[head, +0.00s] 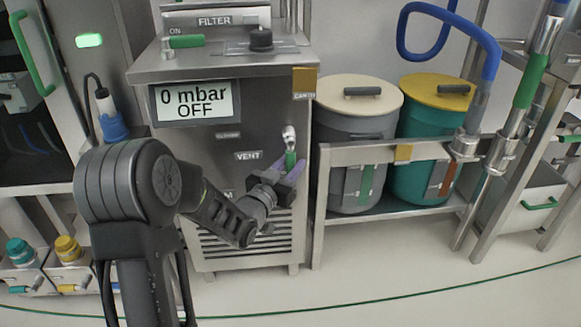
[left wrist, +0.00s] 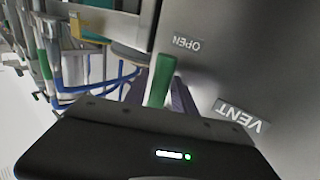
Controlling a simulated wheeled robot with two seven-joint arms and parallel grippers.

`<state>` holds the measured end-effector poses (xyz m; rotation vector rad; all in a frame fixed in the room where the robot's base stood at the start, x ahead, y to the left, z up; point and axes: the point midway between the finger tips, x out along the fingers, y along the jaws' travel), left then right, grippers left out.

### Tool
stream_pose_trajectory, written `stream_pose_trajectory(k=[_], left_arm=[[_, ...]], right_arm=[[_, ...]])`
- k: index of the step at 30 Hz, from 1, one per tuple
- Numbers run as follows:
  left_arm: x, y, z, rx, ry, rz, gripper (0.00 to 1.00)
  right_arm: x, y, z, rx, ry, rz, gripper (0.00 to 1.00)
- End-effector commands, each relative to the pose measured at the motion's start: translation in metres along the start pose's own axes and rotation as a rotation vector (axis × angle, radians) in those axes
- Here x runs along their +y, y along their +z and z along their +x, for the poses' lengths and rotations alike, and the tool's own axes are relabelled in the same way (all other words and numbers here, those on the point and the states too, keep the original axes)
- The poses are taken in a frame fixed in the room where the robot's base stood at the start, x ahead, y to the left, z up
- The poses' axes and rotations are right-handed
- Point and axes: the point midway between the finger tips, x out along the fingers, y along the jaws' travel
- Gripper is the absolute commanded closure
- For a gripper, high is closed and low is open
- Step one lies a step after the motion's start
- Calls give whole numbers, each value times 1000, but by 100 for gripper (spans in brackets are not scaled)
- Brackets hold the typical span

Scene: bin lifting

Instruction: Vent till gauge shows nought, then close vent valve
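The display (head: 195,103) on the steel cabinet reads "0 mbar OFF". The vent valve (head: 289,135) is on the cabinet front, right of the VENT label (head: 248,156), and its green handle (head: 290,160) points down. My left gripper (head: 277,170) is at the handle, with its purple fingers spread apart. In the left wrist view the green handle (left wrist: 161,77) stands between the two fingers, which look open around it. An OPEN label (left wrist: 187,44) and the VENT label (left wrist: 241,115) show upside down there. My right gripper is in neither view.
A FILTER unit (head: 215,21) and a black knob (head: 261,38) are on the cabinet top. A grey bin (head: 355,120) and a teal bin with a yellow lid (head: 435,130) stand in a steel rack to the right. Open floor lies in front.

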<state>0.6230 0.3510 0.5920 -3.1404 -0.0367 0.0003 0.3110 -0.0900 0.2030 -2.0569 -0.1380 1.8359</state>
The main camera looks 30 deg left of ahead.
Motion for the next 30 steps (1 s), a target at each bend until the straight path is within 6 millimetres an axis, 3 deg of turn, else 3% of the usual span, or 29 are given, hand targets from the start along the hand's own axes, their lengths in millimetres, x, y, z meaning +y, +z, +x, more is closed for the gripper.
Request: stream_pose_trajectory(k=[7, 18, 30], left_arm=[[0, 0, 0, 0, 0, 0, 70], [0, 0, 0, 0, 0, 0, 100], [0, 0, 0, 0, 0, 0, 100]], right_arm=[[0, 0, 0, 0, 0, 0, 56], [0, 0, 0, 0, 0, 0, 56], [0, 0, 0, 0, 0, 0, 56]])
